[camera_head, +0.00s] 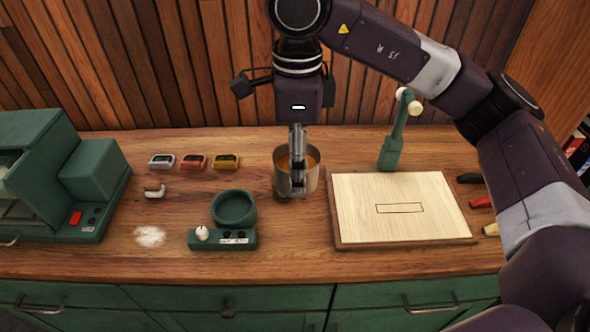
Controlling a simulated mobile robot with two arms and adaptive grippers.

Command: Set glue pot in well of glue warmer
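The glue pot (314,182) is a round metal pot with orange-brown contents. It is at the middle of the counter and looks upright. The green glue warmer (222,239) stands to the left and nearer. Its round well (234,208) is empty. My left gripper is not in view.
A wooden board (400,196) with a marked rectangle lies right of the pot, with a green stand (392,150) behind it. Three small devices (194,161) sit back left. White powder (150,236) lies left of the warmer. A green machine (70,175) fills the far left.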

